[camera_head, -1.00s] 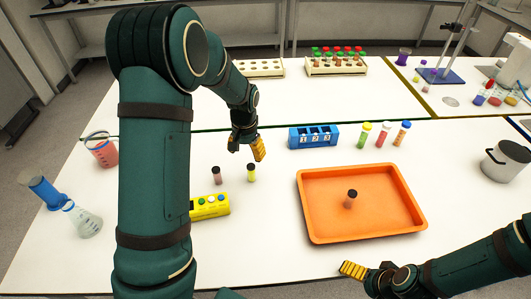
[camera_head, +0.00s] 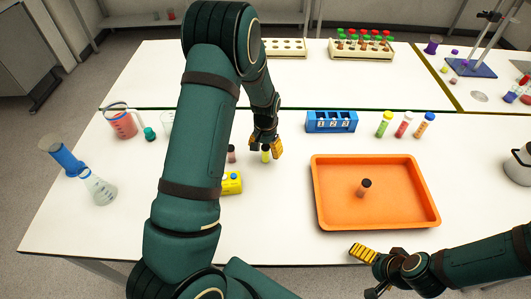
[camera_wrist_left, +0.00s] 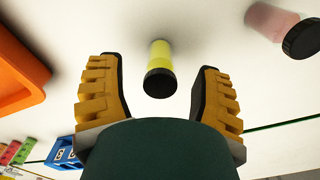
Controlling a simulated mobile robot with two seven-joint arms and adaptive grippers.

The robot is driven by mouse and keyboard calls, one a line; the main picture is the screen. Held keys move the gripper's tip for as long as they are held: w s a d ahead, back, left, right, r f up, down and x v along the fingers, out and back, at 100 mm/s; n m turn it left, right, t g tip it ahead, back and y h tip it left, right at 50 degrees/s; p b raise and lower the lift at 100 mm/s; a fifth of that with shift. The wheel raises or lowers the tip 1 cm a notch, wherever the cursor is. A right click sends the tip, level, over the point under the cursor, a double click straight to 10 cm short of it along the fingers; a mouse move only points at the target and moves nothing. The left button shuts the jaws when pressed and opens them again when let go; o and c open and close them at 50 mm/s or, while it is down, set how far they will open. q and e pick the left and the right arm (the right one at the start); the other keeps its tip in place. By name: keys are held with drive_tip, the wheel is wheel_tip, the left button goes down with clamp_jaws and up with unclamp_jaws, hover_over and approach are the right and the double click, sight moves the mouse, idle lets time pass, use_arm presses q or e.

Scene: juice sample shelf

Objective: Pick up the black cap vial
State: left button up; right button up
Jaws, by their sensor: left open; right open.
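A vial with yellow-green contents and a black cap (camera_head: 265,157) stands upright on the white table. In the left wrist view the yellow-green vial (camera_wrist_left: 160,55) is between my spread fingers, with a gap on both sides. My left gripper (camera_head: 265,146) is open at this vial. A second black-capped vial, pinkish (camera_head: 231,154), stands just left of it, partly beside my arm; it also shows at the upper right of the wrist view (camera_wrist_left: 275,22). A third black-capped vial, brownish (camera_head: 364,190), stands in the orange tray. My right gripper (camera_head: 368,272) is open and empty near the front edge.
The orange tray (camera_head: 322,215) is right of centre. A yellow block (camera_head: 232,184) is partly hidden by my left arm. A blue numbered rack (camera_head: 331,122) and capped tubes (camera_head: 404,125) stand behind. Flasks are at the left.

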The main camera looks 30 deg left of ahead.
sight(266, 154)
use_arm(q)
drive_tip(key=shift+f, duration=1.95)
clamp_jaws()
drive_tip(key=shift+r, duration=0.15)
